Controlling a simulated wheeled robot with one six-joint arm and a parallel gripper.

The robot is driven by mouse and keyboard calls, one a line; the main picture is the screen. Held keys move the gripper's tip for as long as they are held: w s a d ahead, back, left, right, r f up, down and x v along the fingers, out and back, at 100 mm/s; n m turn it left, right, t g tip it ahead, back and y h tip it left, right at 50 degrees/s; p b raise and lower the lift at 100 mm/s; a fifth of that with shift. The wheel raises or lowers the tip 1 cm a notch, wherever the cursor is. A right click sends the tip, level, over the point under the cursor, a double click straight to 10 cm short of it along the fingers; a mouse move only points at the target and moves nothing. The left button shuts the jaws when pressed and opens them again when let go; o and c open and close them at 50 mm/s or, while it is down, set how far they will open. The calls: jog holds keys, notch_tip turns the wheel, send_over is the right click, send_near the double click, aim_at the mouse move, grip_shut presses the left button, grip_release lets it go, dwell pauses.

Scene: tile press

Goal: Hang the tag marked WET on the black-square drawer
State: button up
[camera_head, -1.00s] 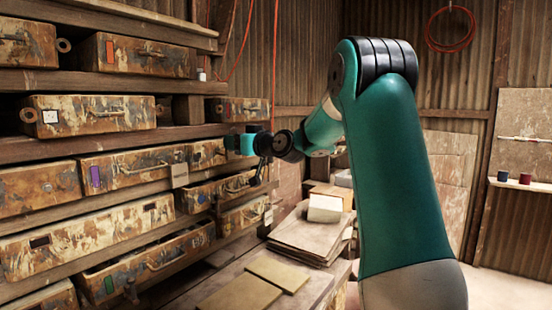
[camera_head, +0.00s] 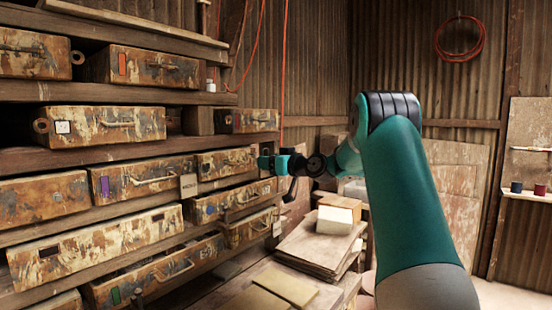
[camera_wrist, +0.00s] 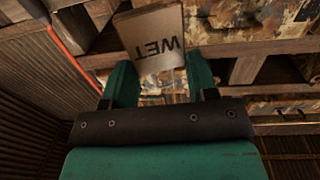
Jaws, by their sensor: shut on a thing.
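The tag marked WET (camera_wrist: 153,38) is a pale rectangular card with dark letters, upside down in the wrist view. My gripper (camera_wrist: 160,75) is shut on it, with a green finger on either side of its lower edge. In the head view my gripper (camera_head: 266,162) is in front of the right end of the drawer rack, and the tag cannot be made out there. A drawer at lower left (camera_head: 110,240) carries a dark, nearly black patch. Another at upper left (camera_head: 105,127) has a white label with a small mark; I cannot tell which is the black-square drawer.
The blue and green ones look partly pulled out. Stacked boards (camera_head: 318,245) lie on the bench at right.

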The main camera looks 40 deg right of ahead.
jog(key=w, duration=0.1)
jog(key=w+f+p, duration=0.1)
jog(key=w, duration=0.1)
jog(key=w+p, duration=0.1)
jog(key=w, duration=0.1)
jog(key=shift+w+a+f, duration=0.25)
jog(key=shift+a, duration=0.15)
dwell(0.3)
dwell(0.5)
jog(key=o, duration=1)
jog(key=s+d+b, duration=0.1)
jog(key=s+b, duration=0.6)
jog(key=s, duration=1)
jog(key=shift+s+b, duration=0.2)
jog(key=shift+b, duration=0.15)
